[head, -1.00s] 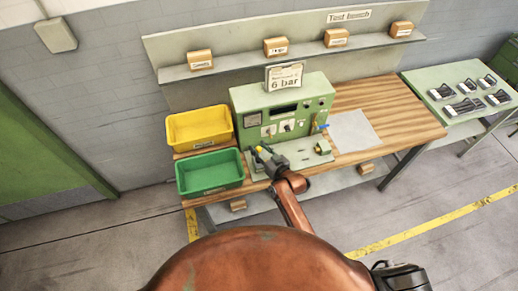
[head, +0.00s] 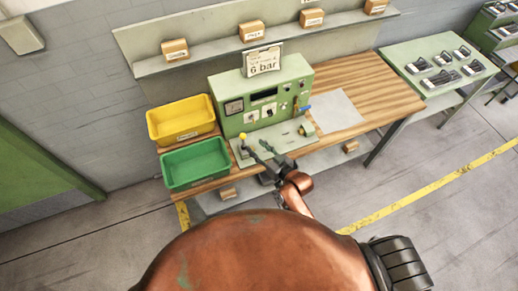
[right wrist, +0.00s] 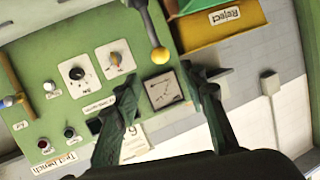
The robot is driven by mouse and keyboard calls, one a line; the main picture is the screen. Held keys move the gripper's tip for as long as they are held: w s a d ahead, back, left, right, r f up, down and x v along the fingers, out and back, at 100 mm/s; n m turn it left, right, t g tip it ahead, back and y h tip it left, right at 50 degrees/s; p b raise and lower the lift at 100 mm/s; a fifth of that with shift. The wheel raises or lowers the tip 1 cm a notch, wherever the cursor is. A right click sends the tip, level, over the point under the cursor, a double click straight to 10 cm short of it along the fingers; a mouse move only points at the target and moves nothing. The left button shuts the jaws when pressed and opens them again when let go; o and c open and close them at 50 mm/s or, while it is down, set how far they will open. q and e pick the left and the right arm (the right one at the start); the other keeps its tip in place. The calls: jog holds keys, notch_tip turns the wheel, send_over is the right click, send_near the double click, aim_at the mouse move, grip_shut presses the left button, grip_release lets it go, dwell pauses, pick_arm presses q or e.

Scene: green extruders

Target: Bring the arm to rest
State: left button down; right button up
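My right gripper (head: 257,148) is in front of the green test device (head: 264,98) on the wooden bench, at the end of my copper-coloured arm. Its two dark fingers are spread with nothing between them; the right wrist view shows the same open fingers (right wrist: 160,80). A lever with a yellow ball knob (head: 243,135) stands on the device's base plate, just beyond the fingers. In the right wrist view the yellow knob (right wrist: 160,55) appears above and between the fingertips, apparently free of them. My left gripper is not in view.
A yellow bin (head: 181,120) and a green bin (head: 195,164) stand left of the device. A pale sheet (head: 324,111) lies right of it. A side table (head: 438,65) holds several dark parts. Floor in front of the bench is clear.

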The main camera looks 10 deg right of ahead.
jog(key=shift+s+d+r, duration=0.15)
jog(key=shift+s+d, duration=0.05)
jog(key=shift+s, duration=0.25)
jog(key=s+d+f+m+g+h+b, duration=0.1)
jog(key=s+d+f+g+b, duration=0.25)
jog(key=f, duration=1.15)
jog(key=s+d+f+h+b, duration=0.2)
jog(key=s+d+f, duration=0.35)
jog(key=f, duration=0.85)
jog(key=s+d+f+m+g+h+b, duration=0.1)
jog(key=s+d+f+g+b, duration=0.15)
jog(key=s+f, duration=0.85)
jog(key=s+d+f+g+h+b, duration=0.1)
jog(key=s+d+f+g+b, duration=0.2)
jog(key=s+f, duration=1.1)
jog(key=s+d+f+g+h+b, duration=0.1)
jog(key=s+d+f+g+b, duration=0.2)
jog(key=s+f, duration=1.2)
jog(key=s+d+b, duration=0.1)
jog(key=s+d, duration=0.1)
jog(key=s, duration=0.1)
jog(key=shift+s+d+g+h+b, duration=0.15)
jog(key=shift+d+g+h+b, duration=0.15)
jog(key=shift+d+b, duration=0.05)
